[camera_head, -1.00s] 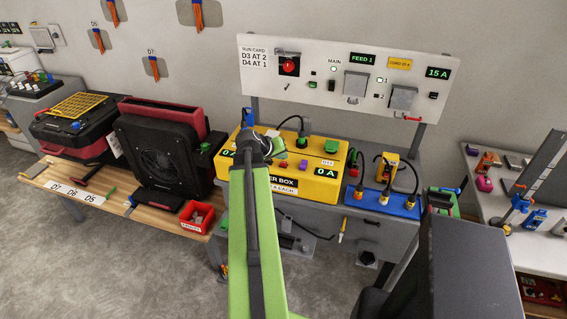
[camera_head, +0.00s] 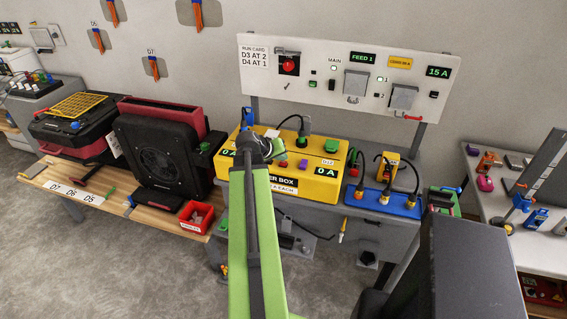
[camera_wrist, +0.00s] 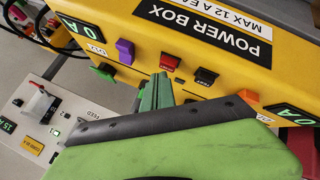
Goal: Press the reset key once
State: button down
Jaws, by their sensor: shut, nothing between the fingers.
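The yellow power box (camera_head: 318,187) sits on the grey bench, with displays reading 0 A. In the wrist view its face carries a purple rocker (camera_wrist: 124,52), a red key (camera_wrist: 170,62), a dark key (camera_wrist: 205,77) and an orange piece (camera_wrist: 248,96). The small labels by the keys are too blurred to tell which is the reset key. My gripper (camera_wrist: 157,91) has its green fingers closed and empty, close to the red and dark keys. I cannot tell whether they touch. In the head view my gripper (camera_head: 276,149) is over the box, and my arm hides part of it.
A panel (camera_head: 318,62) with a red button and a 15 A display stands behind the box. A blue power strip (camera_head: 383,203) with plugged cords lies to its right. A black fan unit (camera_head: 160,158) and a red bin (camera_head: 196,217) are to its left.

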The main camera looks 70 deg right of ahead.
aim_at(282, 163)
jog(key=shift+f+b, duration=0.4)
jog(key=shift+b, duration=0.05)
dwell(0.3)
jog(key=shift+r, duration=0.1)
jog(key=shift+r+p, duration=0.7)
jog(key=shift+p, duration=0.15)
notch_tip(282, 163, up, 5)
jog(key=p, duration=0.5)
jog(key=shift+r, duration=0.1)
jog(key=shift+w, duration=0.1)
dwell(0.4)
